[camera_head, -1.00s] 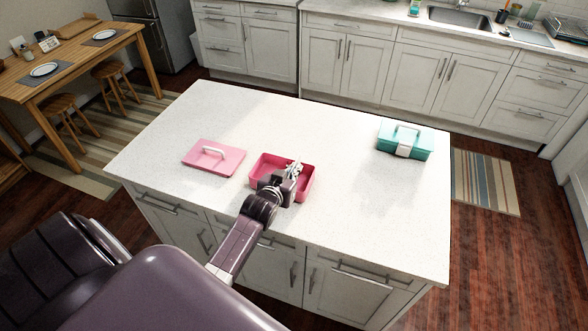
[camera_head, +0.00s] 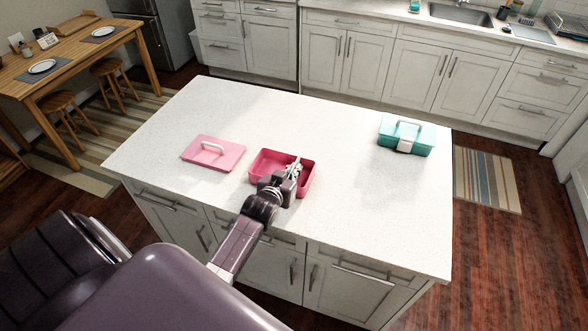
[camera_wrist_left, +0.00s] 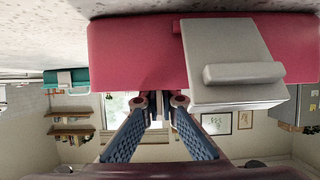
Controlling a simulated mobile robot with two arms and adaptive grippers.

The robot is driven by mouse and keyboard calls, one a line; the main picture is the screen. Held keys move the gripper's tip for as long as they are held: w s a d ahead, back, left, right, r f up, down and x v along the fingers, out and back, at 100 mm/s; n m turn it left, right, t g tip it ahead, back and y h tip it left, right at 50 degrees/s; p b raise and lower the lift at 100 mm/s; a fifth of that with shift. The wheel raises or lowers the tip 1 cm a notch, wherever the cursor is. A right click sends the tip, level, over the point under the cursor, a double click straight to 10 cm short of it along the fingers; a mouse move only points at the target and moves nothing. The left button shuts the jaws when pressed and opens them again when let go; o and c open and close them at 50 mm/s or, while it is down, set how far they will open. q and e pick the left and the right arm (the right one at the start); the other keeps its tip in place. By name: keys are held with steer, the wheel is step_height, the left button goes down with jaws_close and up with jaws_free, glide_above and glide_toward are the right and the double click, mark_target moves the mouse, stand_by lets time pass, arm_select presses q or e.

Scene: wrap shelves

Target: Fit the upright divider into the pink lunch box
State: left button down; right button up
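The pink lunch box (camera_head: 265,156) stands open on the white island, its lid off. My left gripper (camera_head: 293,169) reaches over its near side, fingertips at or above the interior; contact is unclear. In the left wrist view the box's pink wall (camera_wrist_left: 130,50) with a pale latch (camera_wrist_left: 235,60) fills the top. The left gripper's blue-padded fingers (camera_wrist_left: 163,102) point at that wall, with a narrow dark gap between their tips. I cannot make out the divider; it may be hidden by the gripper or blend with the box. My right gripper is not in view.
The pink lid (camera_head: 208,158) with a white handle lies flat left of the box. A closed teal lunch box (camera_head: 390,146) stands at the island's far right. The island top (camera_head: 350,200) is bare between and in front of them.

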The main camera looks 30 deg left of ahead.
arm_select(q)
steer(key=shift+f+b, duration=0.45)
steer(key=shift+f, duration=0.25)
steer(key=c, duration=2.6)
jaws_free()
steer(key=shift+c, duration=0.2)
steer(key=o, duration=0.6)
steer(key=shift+s, duration=0.1)
steer(key=shift+c, duration=0.2)
steer(key=shift+f, duration=0.1)
steer(key=v, duration=1.2)
steer(key=shift+d, duration=0.1)
steer(key=shift+d, duration=0.1)
